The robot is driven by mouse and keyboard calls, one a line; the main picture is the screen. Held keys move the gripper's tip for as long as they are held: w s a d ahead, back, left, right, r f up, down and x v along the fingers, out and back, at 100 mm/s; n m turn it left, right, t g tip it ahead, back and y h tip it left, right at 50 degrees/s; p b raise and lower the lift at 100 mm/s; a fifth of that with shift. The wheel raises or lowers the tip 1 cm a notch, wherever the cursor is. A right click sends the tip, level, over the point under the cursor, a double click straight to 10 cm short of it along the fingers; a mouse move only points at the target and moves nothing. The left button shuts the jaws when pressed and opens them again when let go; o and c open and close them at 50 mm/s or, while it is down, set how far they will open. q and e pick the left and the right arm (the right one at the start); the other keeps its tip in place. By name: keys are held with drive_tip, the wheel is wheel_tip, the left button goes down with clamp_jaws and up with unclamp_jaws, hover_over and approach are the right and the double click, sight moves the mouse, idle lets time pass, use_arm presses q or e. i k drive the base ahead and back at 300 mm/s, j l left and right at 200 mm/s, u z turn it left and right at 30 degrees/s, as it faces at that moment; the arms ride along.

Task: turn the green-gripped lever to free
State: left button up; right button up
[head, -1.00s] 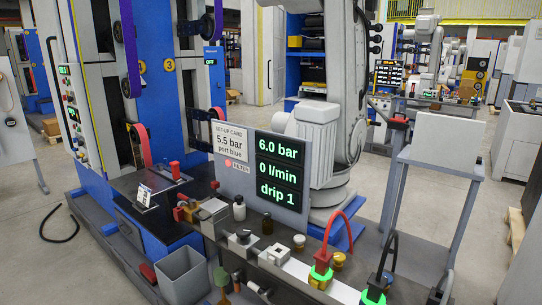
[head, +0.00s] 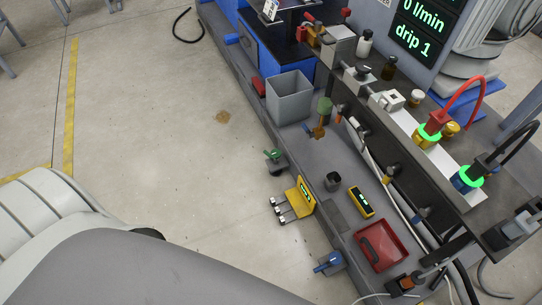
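A small lever with a green grip (head: 272,155) stands on a dark mount at the floor-side edge of the grey plinth, in the middle of the head view. Its exact setting is too small to tell. A lever with a blue grip (head: 327,264) sits on a grey-blue box near the bottom of the view. Neither of my grippers is in view, and nothing is seen touching the green-gripped lever.
A yellow device with prongs (head: 300,197) stands just in front of the green-gripped lever. A grey bin (head: 289,98) is behind it. A red tray (head: 381,245) and yellow meter (head: 361,202) lie on the plinth. The bench (head: 440,170) overhangs at right.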

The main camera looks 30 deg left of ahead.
sight(265, 151)
drive_tip(key=j+z, duration=0.1)
drive_tip(key=z, duration=0.55)
drive_tip(key=j+z, duration=0.35)
drive_tip(key=j, duration=0.3)
drive_tip(key=j+z, duration=0.35)
drive_tip(key=j, duration=0.35)
drive_tip(key=j+z, duration=0.35)
drive_tip(key=j, duration=0.35)
drive_tip(key=k+l, duration=0.05)
